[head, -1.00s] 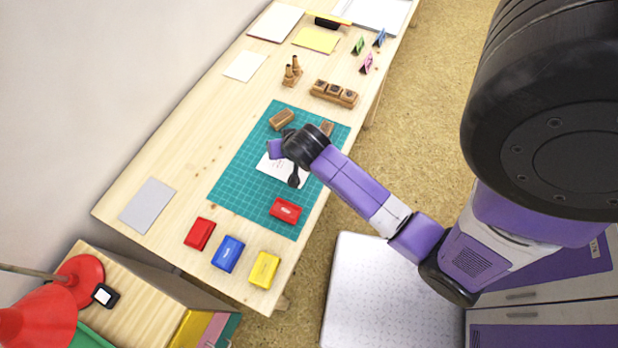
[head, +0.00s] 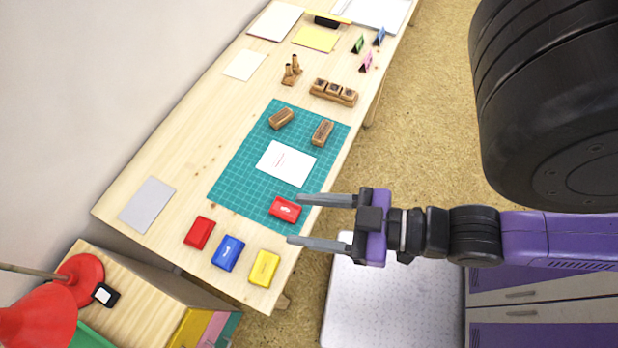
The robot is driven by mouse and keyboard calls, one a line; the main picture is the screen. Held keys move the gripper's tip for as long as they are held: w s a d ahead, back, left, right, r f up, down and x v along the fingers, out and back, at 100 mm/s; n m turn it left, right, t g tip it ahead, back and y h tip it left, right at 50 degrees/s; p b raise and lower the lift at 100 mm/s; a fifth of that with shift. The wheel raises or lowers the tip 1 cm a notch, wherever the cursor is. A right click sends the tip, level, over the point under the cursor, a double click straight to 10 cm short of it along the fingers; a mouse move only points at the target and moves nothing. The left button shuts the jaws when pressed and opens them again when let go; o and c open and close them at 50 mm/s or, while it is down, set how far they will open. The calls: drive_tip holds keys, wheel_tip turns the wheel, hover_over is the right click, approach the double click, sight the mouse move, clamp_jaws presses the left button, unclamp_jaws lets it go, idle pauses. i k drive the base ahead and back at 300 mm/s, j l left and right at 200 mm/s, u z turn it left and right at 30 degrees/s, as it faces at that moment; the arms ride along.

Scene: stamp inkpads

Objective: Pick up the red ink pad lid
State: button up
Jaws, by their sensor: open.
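Two red pieces are in the head view. One with a white mark on top (head: 285,208), which looks like the red ink pad lid, lies on the near edge of the green cutting mat (head: 230,190). A plain darker red piece (head: 200,233), which looks like the red pad without a marked lid, lies on the bare wood to the left. My gripper (head: 295,220) is open and empty, its two fingers pointing left. The upper fingertip is close to the right edge of the marked red piece. I cannot tell the height between them.
A blue ink pad (head: 228,253) and a yellow ink pad (head: 264,269) lie left of and below the fingers. A white paper (head: 285,163) and two wooden stamps (head: 281,119) (head: 322,133) lie on the mat. The desk's edge runs under the gripper.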

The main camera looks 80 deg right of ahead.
sight(285, 210)
drive_tip(key=k+l, duration=0.55)
drive_tip(key=k, duration=0.3)
drive_tip(key=l+u, duration=0.05)
